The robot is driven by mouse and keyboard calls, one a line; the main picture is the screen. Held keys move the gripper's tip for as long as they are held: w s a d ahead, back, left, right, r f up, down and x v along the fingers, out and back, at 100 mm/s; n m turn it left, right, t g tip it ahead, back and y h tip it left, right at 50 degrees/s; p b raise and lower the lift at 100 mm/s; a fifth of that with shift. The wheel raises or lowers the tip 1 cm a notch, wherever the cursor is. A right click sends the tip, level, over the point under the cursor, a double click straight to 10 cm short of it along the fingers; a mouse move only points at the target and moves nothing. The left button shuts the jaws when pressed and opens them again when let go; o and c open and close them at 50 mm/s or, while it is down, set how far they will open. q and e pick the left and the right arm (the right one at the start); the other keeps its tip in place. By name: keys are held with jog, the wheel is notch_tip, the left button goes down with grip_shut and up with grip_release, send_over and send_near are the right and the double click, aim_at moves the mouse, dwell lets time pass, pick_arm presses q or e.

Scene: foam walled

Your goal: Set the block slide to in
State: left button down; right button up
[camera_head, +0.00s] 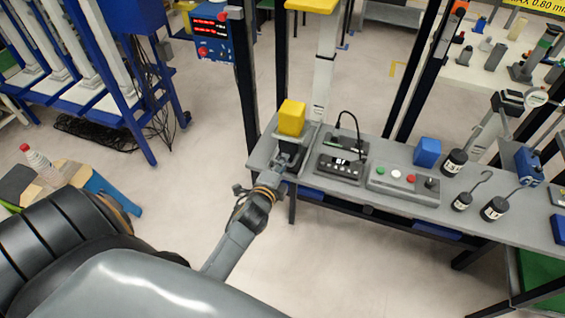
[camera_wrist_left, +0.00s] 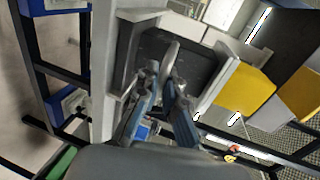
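The block slide (camera_head: 292,152) is a dark and grey fixture at the left end of the grey bench, with a yellow block (camera_head: 291,118) on top. In the left wrist view the yellow block (camera_wrist_left: 245,90) shows to the right of the slide's dark bed (camera_wrist_left: 190,62). A thin light-grey handle (camera_wrist_left: 172,58) stands up from the bed. My left gripper (camera_head: 277,172) is at the slide's near left side. In the wrist view its fingertips (camera_wrist_left: 164,82) are at the lower end of the handle, one on each side. Whether they press on it cannot be seen. My right gripper is not visible.
On the bench, a black device (camera_head: 341,168) with a cable and a button box (camera_head: 403,184) stand right of the slide. A blue cube (camera_head: 427,152) and labelled weights (camera_head: 455,162) are farther right. A dark upright post (camera_head: 246,75) rises behind the slide. Open floor lies before the bench.

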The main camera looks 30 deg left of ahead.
aim_at(288, 147)
pick_arm(q)
jog(key=r+b+x, duration=0.1)
jog(key=x, duration=0.3)
jog(key=b+x, duration=0.1)
jog(key=x, duration=0.4)
jog(key=r+b+x, duration=0.1)
jog(key=x, duration=0.3)
jog(key=shift+w+a+r, duration=0.15)
jog(key=shift+w+r, duration=0.1)
jog(key=shift+w, duration=0.3)
jog(key=shift+w+a+r, duration=0.1)
jog(key=shift+w+r, duration=0.05)
jog(key=shift+w, duration=0.1)
jog(key=c, duration=1.5)
grip_release()
jog(key=shift+o, duration=0.2)
jog(key=v, duration=1.2)
